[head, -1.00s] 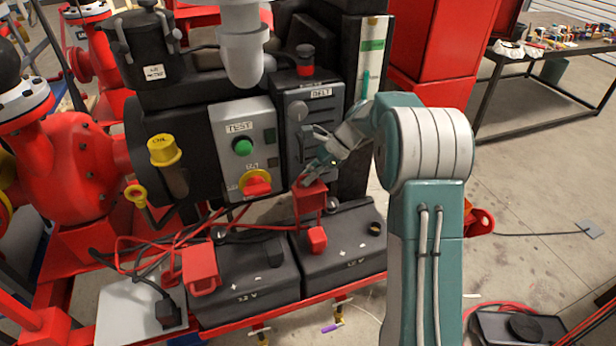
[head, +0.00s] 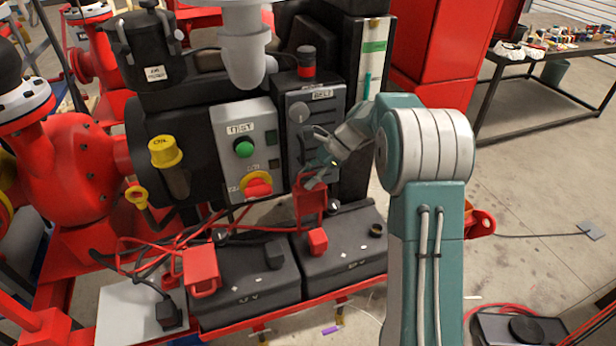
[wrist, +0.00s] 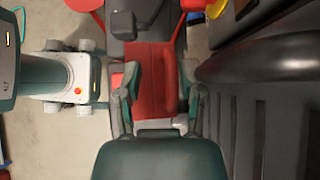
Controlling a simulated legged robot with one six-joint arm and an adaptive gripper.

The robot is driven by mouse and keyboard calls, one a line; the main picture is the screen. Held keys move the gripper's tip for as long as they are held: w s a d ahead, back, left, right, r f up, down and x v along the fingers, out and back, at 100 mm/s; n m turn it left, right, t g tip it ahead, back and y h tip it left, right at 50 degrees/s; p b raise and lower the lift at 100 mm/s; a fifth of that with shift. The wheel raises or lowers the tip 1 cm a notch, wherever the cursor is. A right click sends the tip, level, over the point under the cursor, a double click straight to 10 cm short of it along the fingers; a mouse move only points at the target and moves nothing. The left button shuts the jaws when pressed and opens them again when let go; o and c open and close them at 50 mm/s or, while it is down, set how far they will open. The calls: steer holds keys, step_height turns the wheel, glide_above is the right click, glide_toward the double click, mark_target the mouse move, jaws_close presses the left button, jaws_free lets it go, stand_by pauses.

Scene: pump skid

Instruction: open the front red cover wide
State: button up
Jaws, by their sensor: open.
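A red cover (head: 312,204) stands raised on the right-hand battery (head: 345,255), below the dark control box. My gripper (head: 318,176) is at its upper edge, with its fingers open. In the wrist view the red cover (wrist: 156,75) lies between the two fingertips of my gripper (wrist: 160,98), with no clear grip on it. A second, smaller red cap (head: 318,240) sits on the same battery. Another red cover (head: 200,270) sits on the left-hand battery (head: 245,290). I cannot tell which of these is the front one. The cover's hinge is hidden.
A grey panel with a green button (head: 243,148) and a red knob stands left of my gripper. A dark box (head: 310,130) is close behind it. Red cables (head: 150,245) lie over the left battery. Open floor (head: 540,200) lies to the right.

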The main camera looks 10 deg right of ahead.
steer(key=v, duration=1.2)
steer(key=s+a+r+n+t+h, duration=0.1)
steer(key=s+a+r+n+h, duration=0.25)
steer(key=s, duration=0.45)
steer(key=s+a+r+n+t+h, duration=0.1)
steer(key=s+a+r+n+h, duration=0.1)
steer(key=s+a+r+n, duration=0.35)
steer(key=s+f+n+t+h, duration=0.1)
steer(key=s+f+n+t, duration=0.1)
steer(key=s, duration=0.7)
steer(key=s+d+f+n+t+h, duration=0.1)
steer(key=s+f+n+t+h, duration=0.1)
steer(key=s+n, duration=0.3)
steer(key=s+f, duration=0.1)
steer(key=s, duration=0.3)
steer(key=shift+s+f+n+t, duration=0.2)
steer(key=shift+f+n+t, duration=0.1)
steer(key=shift+f+n, duration=0.1)
